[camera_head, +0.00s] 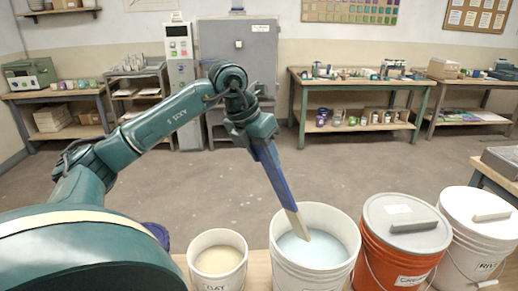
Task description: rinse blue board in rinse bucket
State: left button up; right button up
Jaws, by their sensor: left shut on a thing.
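My left gripper (257,138) comes in from the left and points down, shut on the upper end of a blue board (272,176). The board slants down to the right, and its lower end is pale beige. That end is over or in the open white bucket (295,266) of pale blue liquid (326,250), inside the rim as seen here. I cannot tell whether the tip touches the liquid. No label shows on this bucket, which seems to be the rinse bucket. My right gripper is not in view.
A smaller white bucket (217,280) with beige contents stands to the left. An orange bucket (385,262) with a grey lid and a white lidded bucket (478,245) stand to the right. Beyond is open floor (380,165), with shelving tables (355,84) and a grey cabinet (240,55) behind.

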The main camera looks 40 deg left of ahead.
pick_arm(q)
jog(key=b, duration=0.2)
send_near(285, 203)
jog(key=shift+b+x, duration=0.7)
jog(key=shift+x, duration=0.15)
jog(key=shift+b+x, duration=0.55)
jog(key=shift+x, duration=0.7)
jog(key=b+x, duration=0.2)
jog(key=x, duration=0.3)
jog(key=shift+w+r, duration=0.1)
jog(key=shift+w, duration=0.05)
jog(key=b+x, duration=0.2)
jog(key=x, duration=0.1)
jog(key=shift+w+d, duration=0.1)
jog(key=shift+w+f, duration=0.2)
jog(key=shift+f, duration=0.5)
jog(key=shift+w+d+f+b, duration=0.1)
jog(key=shift+w+f+b, duration=0.05)
jog(key=shift+f+b, duration=0.2)
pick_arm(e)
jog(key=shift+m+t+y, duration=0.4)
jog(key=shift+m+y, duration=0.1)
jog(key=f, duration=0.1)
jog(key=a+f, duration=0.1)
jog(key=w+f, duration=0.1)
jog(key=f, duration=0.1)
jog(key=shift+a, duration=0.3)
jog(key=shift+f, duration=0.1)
